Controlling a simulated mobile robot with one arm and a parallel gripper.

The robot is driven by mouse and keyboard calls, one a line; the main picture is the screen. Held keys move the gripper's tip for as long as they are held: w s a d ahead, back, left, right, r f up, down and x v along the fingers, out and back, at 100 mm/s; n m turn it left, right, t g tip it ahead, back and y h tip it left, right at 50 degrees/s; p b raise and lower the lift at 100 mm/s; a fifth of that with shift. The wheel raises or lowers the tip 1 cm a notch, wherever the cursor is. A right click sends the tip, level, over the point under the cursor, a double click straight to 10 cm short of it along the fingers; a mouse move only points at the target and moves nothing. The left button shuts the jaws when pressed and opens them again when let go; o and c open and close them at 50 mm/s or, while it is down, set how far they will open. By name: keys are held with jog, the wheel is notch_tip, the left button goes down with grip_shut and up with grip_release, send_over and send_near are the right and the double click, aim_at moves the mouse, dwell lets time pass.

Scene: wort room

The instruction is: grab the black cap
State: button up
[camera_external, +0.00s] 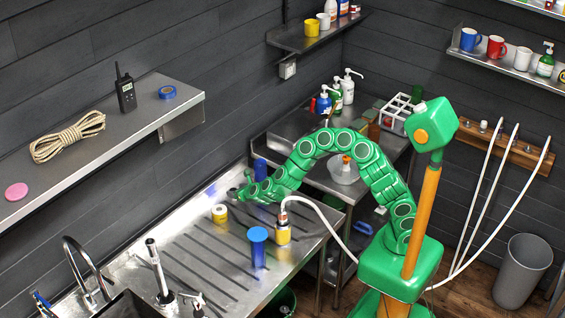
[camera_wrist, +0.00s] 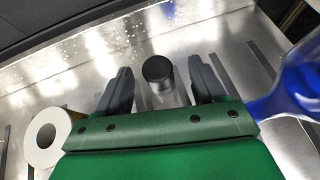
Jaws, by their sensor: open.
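The black cap (camera_wrist: 158,70) is a small dark round piece in the wrist view, with a paler, shiny body showing below it. It stands between the two dark fingers of my gripper (camera_wrist: 157,82), with a gap on each side. The fingers are open and do not appear to touch it. In the external view my gripper (camera_external: 238,192) is low over the metal drainboard, near its wall side. I cannot make out the cap clearly there.
A yellow-and-white roll (camera_wrist: 45,136) lies left of my gripper, and a blue object (camera_wrist: 292,88) is close on the right. The wall shelf (camera_external: 130,140) is above.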

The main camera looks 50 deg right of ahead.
aim_at(233, 190)
jog(key=shift+x, duration=2.45)
jog(key=shift+a, duration=0.15)
jog(key=shift+c, duration=0.2)
jog(key=c, duration=1.1)
jog(key=shift+o, duration=0.2)
jog(key=shift+r, duration=0.2)
